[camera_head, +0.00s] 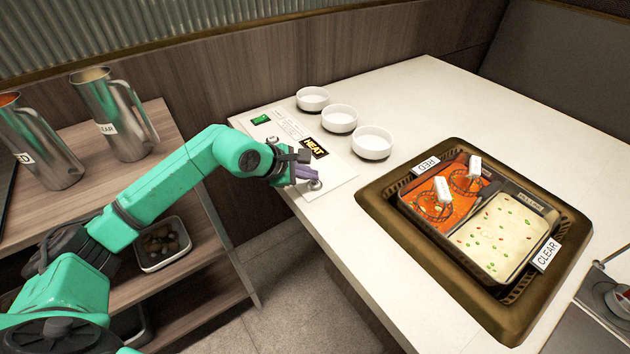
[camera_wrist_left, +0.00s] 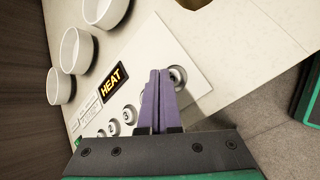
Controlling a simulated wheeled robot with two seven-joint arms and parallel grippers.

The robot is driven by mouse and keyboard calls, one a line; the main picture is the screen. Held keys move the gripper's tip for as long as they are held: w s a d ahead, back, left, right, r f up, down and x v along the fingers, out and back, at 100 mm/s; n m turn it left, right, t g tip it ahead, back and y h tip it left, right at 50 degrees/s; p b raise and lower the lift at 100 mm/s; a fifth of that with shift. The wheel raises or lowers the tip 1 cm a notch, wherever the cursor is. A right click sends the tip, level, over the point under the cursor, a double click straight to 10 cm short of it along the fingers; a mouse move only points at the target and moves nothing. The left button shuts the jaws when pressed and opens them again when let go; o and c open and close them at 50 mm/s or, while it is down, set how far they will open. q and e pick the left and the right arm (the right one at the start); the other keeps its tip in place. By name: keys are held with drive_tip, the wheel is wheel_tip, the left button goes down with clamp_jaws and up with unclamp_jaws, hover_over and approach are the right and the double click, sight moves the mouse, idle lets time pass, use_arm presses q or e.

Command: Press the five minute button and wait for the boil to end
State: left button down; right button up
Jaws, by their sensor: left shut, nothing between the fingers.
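The white control panel (camera_head: 340,172) lies on the near left corner of the table and has a black HEAT label (camera_head: 313,147) and a green light (camera_head: 261,119). In the left wrist view a row of round buttons (camera_wrist_left: 128,114) runs along the panel below the HEAT label (camera_wrist_left: 112,80). My left gripper (camera_head: 312,174) has its purple fingers shut and empty over this row. In the left wrist view the fingers (camera_wrist_left: 158,75) hide part of the row, and a round button (camera_wrist_left: 177,76) shows just right of their tips. I cannot tell whether they touch it. My right gripper is out of view.
A two-part pot with red broth (camera_head: 462,212) and clear broth (camera_head: 505,240) sits in a brown frame (camera_head: 385,205). Two white-handled baskets stand in the red side. Three white bowls (camera_head: 372,146) line the panel's far side. Metal pitchers (camera_head: 115,110) stand on the left shelf.

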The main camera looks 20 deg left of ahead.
sight(310, 185)
use_arm(q)
wheel_tip(310, 185, up, 6)
drive_tip(key=p, duration=0.4)
drive_tip(key=shift+r, duration=0.1)
idle(0.7)
